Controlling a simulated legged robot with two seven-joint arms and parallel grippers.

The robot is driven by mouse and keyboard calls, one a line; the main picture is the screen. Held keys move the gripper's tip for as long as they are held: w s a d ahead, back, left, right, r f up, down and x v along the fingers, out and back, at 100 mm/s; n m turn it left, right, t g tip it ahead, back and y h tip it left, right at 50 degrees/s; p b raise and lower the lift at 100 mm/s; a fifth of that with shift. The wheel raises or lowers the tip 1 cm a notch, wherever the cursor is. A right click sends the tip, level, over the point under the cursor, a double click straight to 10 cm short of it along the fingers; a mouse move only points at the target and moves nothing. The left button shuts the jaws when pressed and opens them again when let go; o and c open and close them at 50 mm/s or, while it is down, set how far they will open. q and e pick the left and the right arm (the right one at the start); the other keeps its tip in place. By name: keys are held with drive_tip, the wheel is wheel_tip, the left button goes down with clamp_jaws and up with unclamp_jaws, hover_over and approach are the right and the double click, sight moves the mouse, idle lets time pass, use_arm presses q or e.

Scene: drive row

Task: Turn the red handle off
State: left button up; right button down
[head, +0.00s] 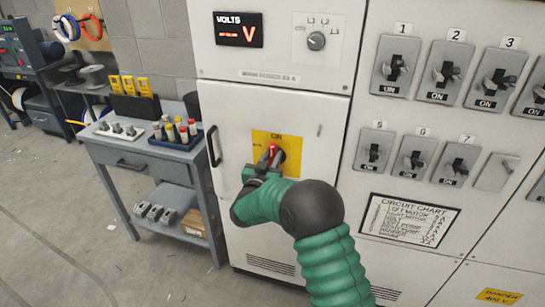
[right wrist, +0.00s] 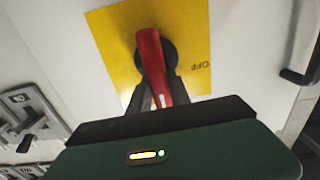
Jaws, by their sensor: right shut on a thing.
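The red handle (head: 272,149) sits on a yellow plate (head: 291,139) on the white cabinet door in the head view. In the right wrist view the red handle (right wrist: 151,60) runs from a dark round hub down between my fingers, with the yellow plate (right wrist: 108,50) behind it. The word OFF shows upside down at the plate's right there. My right gripper (head: 268,159) is shut on the red handle; its fingers also show in the right wrist view (right wrist: 158,95). My left gripper is in neither view.
A door pull (head: 214,146) is left of the plate. A grey cart (head: 135,151) with bottles and small parts stands further left. Rows of breaker switches (head: 396,66) and a circuit chart (head: 408,219) are on the right panel. The floor at left is mostly open.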

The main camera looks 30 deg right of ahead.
drive_tip(key=n+p, duration=0.3)
drive_tip(key=a+n+p, duration=0.1)
drive_tip(key=p, duration=0.1)
drive_tip(key=shift+w+f+n, duration=0.3)
drive_tip(key=shift+n, duration=0.1)
drive_tip(key=shift+w+a+f+n+p, duration=0.15)
drive_tip(key=shift+f+n+p, duration=0.3)
drive_tip(key=shift+n+p, duration=1.2)
drive_tip(key=shift+w+a+f+n+p, duration=0.15)
drive_tip(key=shift+f+n+p, duration=0.35)
drive_tip(key=shift+n, duration=2.2)
drive_tip(key=shift+w+a+f+n+p, duration=0.1)
drive_tip(key=shift+w+f+n+p, duration=0.2)
drive_tip(key=shift+n+p, duration=1.35)
drive_tip(key=shift+d+f+n+b, duration=0.1)
drive_tip(key=shift+n+b, duration=0.35)
drive_tip(key=shift+n, duration=0.25)
drive_tip(key=c, duration=1.5)
unclamp_jaws()
drive_tip(key=o, duration=0.3)
drive_tip(key=shift+w+d, duration=0.1)
